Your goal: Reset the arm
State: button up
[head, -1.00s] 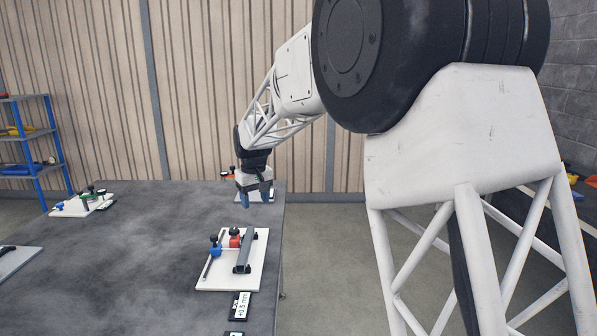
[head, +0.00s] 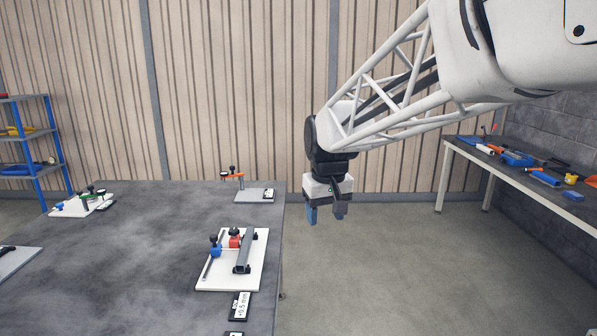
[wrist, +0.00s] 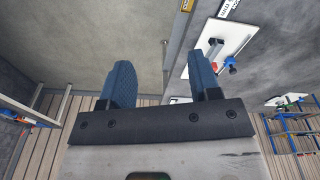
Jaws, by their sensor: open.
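My gripper (head: 326,214) hangs with its blue fingers pointing down, past the right edge of the grey table, over open floor in the head view. In the wrist view my gripper (wrist: 165,85) shows two blue fingers spread apart with nothing between them. The nearest fixture is a white board (head: 215,282) with a blue knob (head: 215,250), a red knob (head: 235,238) and a grey bar (head: 244,252). It stands on the table to the lower left of my gripper, clear of it. The same board also shows in the wrist view (wrist: 236,38).
The grey table (head: 130,270) also bears a board with an orange clamp (head: 233,177) at the back and a board with green parts (head: 92,200) at the left. A side bench (head: 480,165) with tools stands at the right. A blue shelf (head: 40,165) stands far left. Floor between is clear.

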jog(key=s+d+f+m, duration=0.1)
jog(key=s+d, duration=0.3)
jog(key=s, duration=0.6)
jog(key=s+d+f+m, duration=0.1)
jog(key=s+d+f, duration=0.3)
jog(key=s, duration=0.5)
jog(key=s+d+f+m+t, duration=0.1)
jog(key=s+d, duration=0.3)
jog(key=s, duration=0.6)
jog(key=shift+s+d+f+m, duration=0.25)
jog(key=shift+s+f+m, duration=0.15)
jog(key=shift+f, duration=0.3)
